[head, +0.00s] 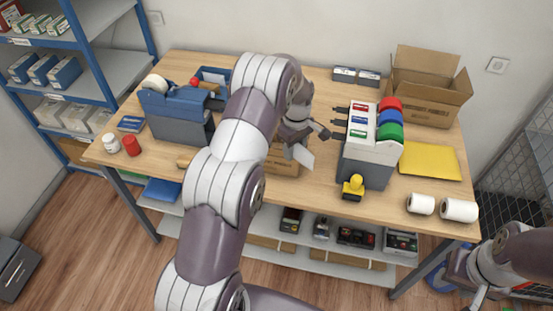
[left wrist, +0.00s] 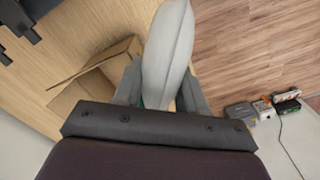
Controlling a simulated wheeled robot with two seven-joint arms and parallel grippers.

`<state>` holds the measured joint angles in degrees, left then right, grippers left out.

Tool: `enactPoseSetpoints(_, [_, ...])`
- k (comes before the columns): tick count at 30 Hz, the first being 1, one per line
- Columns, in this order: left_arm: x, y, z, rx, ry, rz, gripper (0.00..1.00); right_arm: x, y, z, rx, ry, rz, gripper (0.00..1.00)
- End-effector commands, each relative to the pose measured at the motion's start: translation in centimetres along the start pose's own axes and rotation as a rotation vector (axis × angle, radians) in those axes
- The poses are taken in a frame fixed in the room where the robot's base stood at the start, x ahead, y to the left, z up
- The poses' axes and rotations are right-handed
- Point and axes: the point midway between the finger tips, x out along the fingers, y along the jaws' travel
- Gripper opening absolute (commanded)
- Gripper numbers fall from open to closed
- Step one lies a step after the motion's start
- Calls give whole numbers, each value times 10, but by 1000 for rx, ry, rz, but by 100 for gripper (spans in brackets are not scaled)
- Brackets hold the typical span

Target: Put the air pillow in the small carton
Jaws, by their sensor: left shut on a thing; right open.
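The air pillow (head: 301,156) is a pale, whitish pouch. My left gripper (head: 303,142) is shut on it and holds it over the table. In the left wrist view the pillow (left wrist: 168,50) sticks out from between the fingers. The small carton (head: 284,163) is brown and stands near the table's front edge, partly hidden by my left arm and the pillow. In the left wrist view the carton (left wrist: 100,72) is open, with the pillow beside it in the picture. My right gripper (head: 483,301) is open at the lower right, away from the table, partly cut off.
A larger open carton (head: 430,103) stands at the back right. A grey tape dispenser stand (head: 368,165) with coloured rolls is right of the small carton. A yellow envelope (head: 430,161) and white rolls (head: 458,210) lie further right. A blue-grey box (head: 178,115) stands left.

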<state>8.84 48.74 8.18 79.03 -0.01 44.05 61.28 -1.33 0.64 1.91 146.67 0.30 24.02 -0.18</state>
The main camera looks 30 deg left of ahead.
Motion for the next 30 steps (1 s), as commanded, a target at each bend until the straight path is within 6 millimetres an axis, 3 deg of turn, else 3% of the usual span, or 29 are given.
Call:
enactPoseSetpoints(12, [17,-42,68,804,0,0,13,0,0,0,0,0,0,43])
enactPoseSetpoints(20, [26,-62,101,1202,-1,-1,13,0,0,0,0,0,0,43])
enactPoseSetpoints(30, [26,-62,102,1226,-1,-1,13,0,0,0,0,0,0,43])
